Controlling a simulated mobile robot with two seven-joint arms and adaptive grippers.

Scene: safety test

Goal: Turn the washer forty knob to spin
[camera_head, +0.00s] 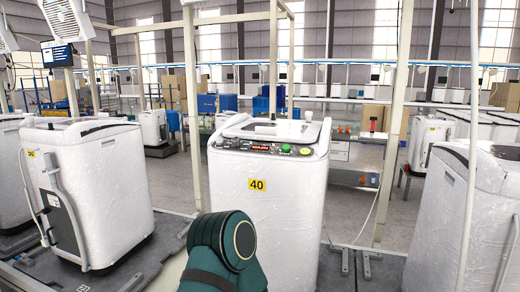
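The white washer (290,215) with the yellow label "40" (257,184) stands upright in the middle of the head view. Its dark control panel (240,146) runs along the top front edge, with a lit red display (261,147). A round green control (286,148) and a paler green round one (305,151) sit to the right of the display. Which is the knob, and its setting, are too small to tell. A dark teal link of my arm covers the washer's lower left part. Neither gripper is in view.
A white washer (100,185) stands on the left and another (440,220) at right. Metal posts (192,110) (395,125) rise on both sides of washer forty. A workbench (358,155) is behind it. Grey floor shows between the machines.

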